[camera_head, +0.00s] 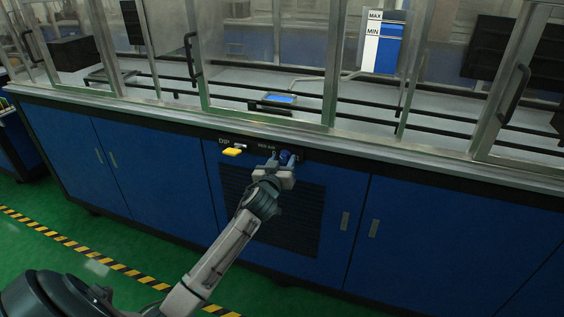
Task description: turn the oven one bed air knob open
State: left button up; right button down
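A small blue knob (285,155) sits on the dark strip at the top of the blue cabinet front, beside a small white label that seems to read "BED AIR". My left gripper (282,161) is at this knob, its fingers apart with the knob between or just behind their tips. The fingers partly cover the knob, and I cannot tell whether they press on it. The knob's turn angle is too small to read. My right gripper is not in view.
A yellow lever handle (232,152) marked "DIP" sticks out just left of the knob. A dark vent grille (300,222) lies below it. Glazed doors with black handles (193,55) stand above the ledge. Green floor (90,245) with a striped line is open at left.

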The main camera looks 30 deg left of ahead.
pick_arm(q)
jog(key=c, duration=0.8)
jog(key=shift+o, duration=0.2)
jog(key=shift+m+p, duration=0.3)
jog(key=shift+m, duration=0.8)
jog(key=m+p, duration=0.2)
jog(key=m, duration=0.5)
jog(key=m+p, duration=0.1)
jog(key=m, duration=0.3)
jog(key=m+p, duration=0.2)
jog(key=m, duration=0.2)
jog(key=shift+t+h, duration=0.3)
jog(key=shift+f+m+p, duration=0.15)
jog(key=shift+m+p, duration=0.2)
jog(key=shift+m, duration=0.45)
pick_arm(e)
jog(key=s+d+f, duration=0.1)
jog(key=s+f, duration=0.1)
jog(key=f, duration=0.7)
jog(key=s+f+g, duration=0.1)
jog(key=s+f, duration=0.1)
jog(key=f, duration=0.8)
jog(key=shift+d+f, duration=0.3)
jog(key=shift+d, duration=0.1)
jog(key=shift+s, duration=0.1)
